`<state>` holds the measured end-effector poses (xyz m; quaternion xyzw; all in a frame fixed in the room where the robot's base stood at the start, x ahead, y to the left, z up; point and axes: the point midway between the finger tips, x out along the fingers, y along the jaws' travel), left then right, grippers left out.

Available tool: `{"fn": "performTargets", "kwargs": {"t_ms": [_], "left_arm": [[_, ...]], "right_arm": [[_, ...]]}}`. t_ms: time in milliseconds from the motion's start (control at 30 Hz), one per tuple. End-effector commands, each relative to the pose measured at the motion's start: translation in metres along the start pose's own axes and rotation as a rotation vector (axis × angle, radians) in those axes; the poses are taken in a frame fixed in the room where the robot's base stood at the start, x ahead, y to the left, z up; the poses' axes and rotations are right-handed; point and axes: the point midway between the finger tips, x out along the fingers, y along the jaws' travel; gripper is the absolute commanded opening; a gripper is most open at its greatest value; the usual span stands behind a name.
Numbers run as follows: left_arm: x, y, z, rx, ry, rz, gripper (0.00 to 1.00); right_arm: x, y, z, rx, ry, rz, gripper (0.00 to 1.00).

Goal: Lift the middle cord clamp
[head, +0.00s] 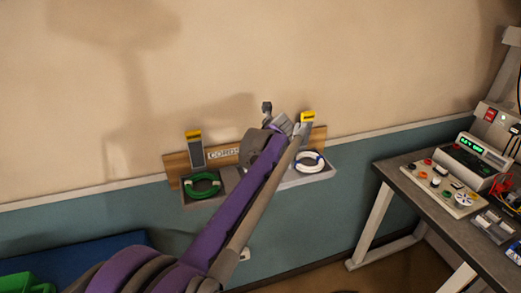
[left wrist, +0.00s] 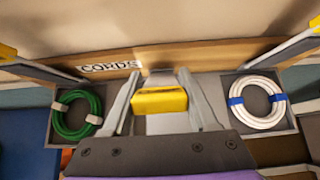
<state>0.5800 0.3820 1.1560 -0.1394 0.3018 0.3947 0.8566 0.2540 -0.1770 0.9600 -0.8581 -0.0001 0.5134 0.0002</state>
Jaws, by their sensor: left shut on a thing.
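The middle cord clamp (left wrist: 160,101) has a yellow end and sits between the two grey fingers of my left gripper (left wrist: 162,108) in the left wrist view. The gripper is shut on it. In the head view my purple arm hides the middle of the rack, so the clamp is hidden there. The wooden cord rack (head: 225,158) on the wall bears a CORDS label (head: 223,154). Its left clamp (head: 195,149) and right clamp (head: 307,122) have yellow ends and stand raised. My right gripper is not in view.
A green cord coil (head: 202,186) lies in the left tray, and a white coil with blue ties (head: 310,162) lies in the right tray. A workbench (head: 425,210) with electronics stands at the right. A blue surface (head: 80,256) is at lower left.

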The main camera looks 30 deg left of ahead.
Motion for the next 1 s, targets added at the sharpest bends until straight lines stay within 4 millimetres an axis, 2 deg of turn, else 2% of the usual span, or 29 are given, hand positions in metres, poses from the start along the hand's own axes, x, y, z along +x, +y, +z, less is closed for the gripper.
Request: {"fn": "performTargets", "kwargs": {"t_ms": [100, 400, 1000], "left_arm": [[0.004, 0.001, 0.014, 0.001, -0.006, 0.001, 0.00], [0.016, 0.000, 0.030, 0.001, -0.005, 0.000, 0.00], [0.018, 0.001, 0.030, 0.000, -0.002, 0.001, 0.00]], "right_arm": [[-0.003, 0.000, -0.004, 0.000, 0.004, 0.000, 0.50], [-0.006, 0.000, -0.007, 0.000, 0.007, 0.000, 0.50], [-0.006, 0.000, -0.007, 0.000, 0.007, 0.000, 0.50]]}}
